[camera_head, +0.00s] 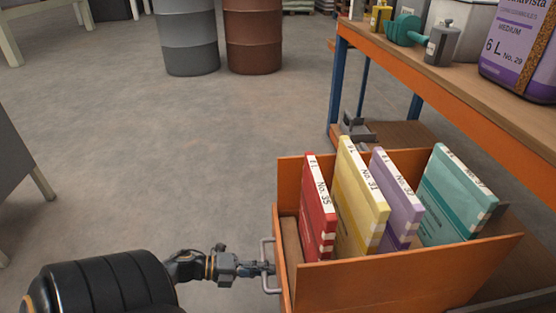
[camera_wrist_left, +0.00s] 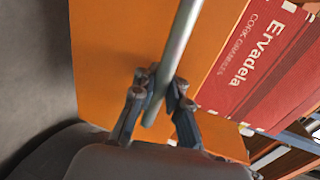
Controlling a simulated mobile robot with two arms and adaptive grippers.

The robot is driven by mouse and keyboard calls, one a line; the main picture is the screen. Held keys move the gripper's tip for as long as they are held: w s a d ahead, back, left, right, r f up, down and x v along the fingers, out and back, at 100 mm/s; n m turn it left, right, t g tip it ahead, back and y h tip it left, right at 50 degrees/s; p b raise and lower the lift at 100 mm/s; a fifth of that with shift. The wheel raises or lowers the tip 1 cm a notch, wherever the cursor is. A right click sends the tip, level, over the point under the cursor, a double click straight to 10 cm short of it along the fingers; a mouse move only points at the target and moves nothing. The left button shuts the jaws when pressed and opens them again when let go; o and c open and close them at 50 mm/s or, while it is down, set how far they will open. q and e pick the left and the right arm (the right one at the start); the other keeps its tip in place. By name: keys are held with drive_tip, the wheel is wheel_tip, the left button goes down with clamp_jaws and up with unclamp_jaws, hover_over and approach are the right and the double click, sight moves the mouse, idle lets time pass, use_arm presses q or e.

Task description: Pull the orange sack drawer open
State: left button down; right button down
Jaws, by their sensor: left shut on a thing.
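The orange sack drawer (camera_head: 400,281) stands out from under the bench in the head view, with its inside showing. Red, yellow, purple and teal sacks stand upright in it, leaning a little. Its grey bar handle (camera_head: 265,255) is on the left face. My left gripper (camera_head: 268,268) is at this handle, shut on it. In the left wrist view the handle (camera_wrist_left: 177,55) runs between the two fingers (camera_wrist_left: 160,95), with the orange drawer face (camera_wrist_left: 110,50) behind and the red sack (camera_wrist_left: 265,75) beside it. My right gripper is not in view.
A workbench (camera_head: 455,95) with an orange edge and blue legs stands at the right, bearing a purple container (camera_head: 520,50) and tools. Grey (camera_head: 187,38) and rust-brown (camera_head: 253,38) drums stand at the back. The floor left of the drawer is clear.

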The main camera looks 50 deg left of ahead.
use_arm(q)
drive_tip(key=shift+s+a+r, duration=0.1)
drive_tip(key=shift+s+a, duration=0.2)
drive_tip(key=c, duration=1.4)
unclamp_jaws()
drive_tip(key=shift+o, duration=0.2)
drive_tip(key=v, duration=1.2)
